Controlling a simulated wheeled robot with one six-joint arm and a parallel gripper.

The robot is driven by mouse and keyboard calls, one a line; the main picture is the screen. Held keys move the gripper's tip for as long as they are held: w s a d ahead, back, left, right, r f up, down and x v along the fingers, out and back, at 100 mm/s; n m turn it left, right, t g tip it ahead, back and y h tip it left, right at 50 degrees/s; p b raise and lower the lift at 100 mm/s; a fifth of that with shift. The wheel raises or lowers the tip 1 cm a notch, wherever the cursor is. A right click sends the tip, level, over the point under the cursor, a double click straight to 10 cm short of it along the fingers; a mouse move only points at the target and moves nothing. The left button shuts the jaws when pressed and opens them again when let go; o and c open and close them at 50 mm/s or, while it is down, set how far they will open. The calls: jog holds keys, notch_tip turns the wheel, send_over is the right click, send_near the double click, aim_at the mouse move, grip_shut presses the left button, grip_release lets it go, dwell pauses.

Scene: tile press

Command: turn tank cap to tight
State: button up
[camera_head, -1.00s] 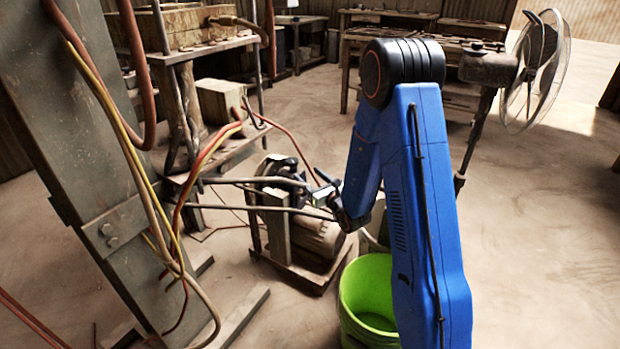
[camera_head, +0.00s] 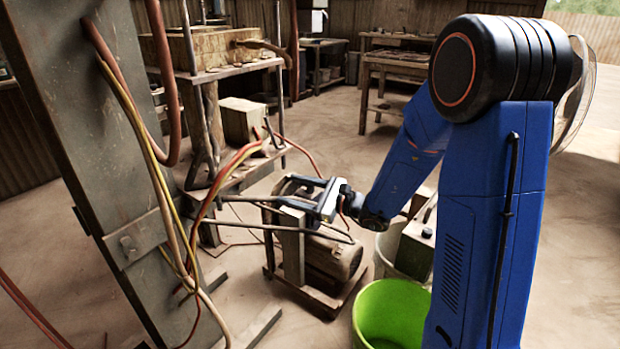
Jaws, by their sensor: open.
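My gripper (camera_head: 302,193) is open and empty at the end of my blue arm. Its two fingers point left, over or in front of the motor-and-pump unit (camera_head: 333,257); I cannot tell how far apart they are in depth. A grey-green metal box (camera_head: 416,249), possibly the tank, stands right of the gripper, partly hidden by my arm. A small dark knob (camera_head: 427,232) shows on its top. I cannot tell whether this knob is the tank cap, nor how tight it is.
A green bucket (camera_head: 391,305) stands on the floor below the box, beside a pale bucket (camera_head: 385,262). The press column (camera_head: 95,170) with hanging hoses is at left. Hoses run close to the gripper. A workbench (camera_head: 400,65) is at the back.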

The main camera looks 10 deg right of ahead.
jog(key=s+a+r+n+g+h, duration=0.15)
jog(key=s+n+g, duration=0.45)
jog(key=s, duration=0.7)
jog(key=s+a+r+n+g+h, duration=0.1)
jog(key=s+r+n+g+h, duration=0.15)
jog(key=s+n, duration=0.75)
jog(key=s+d+f+n+h, duration=0.2)
jog(key=s+d+h, duration=0.2)
jog(key=s+d, duration=0.45)
jog(key=d+r+n+h, duration=0.3)
jog(key=d+r+h, duration=0.1)
jog(key=d, duration=0.2)
jog(key=w+d+r+n+h, duration=0.1)
jog(key=w+d+r+h, duration=0.15)
jog(key=w+r, duration=0.7)
jog(key=w+a+f+n+g, duration=0.1)
jog(key=w+a+n, duration=0.1)
jog(key=w, duration=3.1)
jog(key=w+a+f+g, duration=0.2)
jog(key=w+f, duration=0.7)
jog(key=w, duration=0.5)
jog(key=shift+n+t+y, duration=0.25)
jog(key=shift+n, duration=0.15)
jog(key=f, duration=1.6)
jog(key=shift+a+f, duration=0.2)
jog(key=shift+f, duration=0.2)
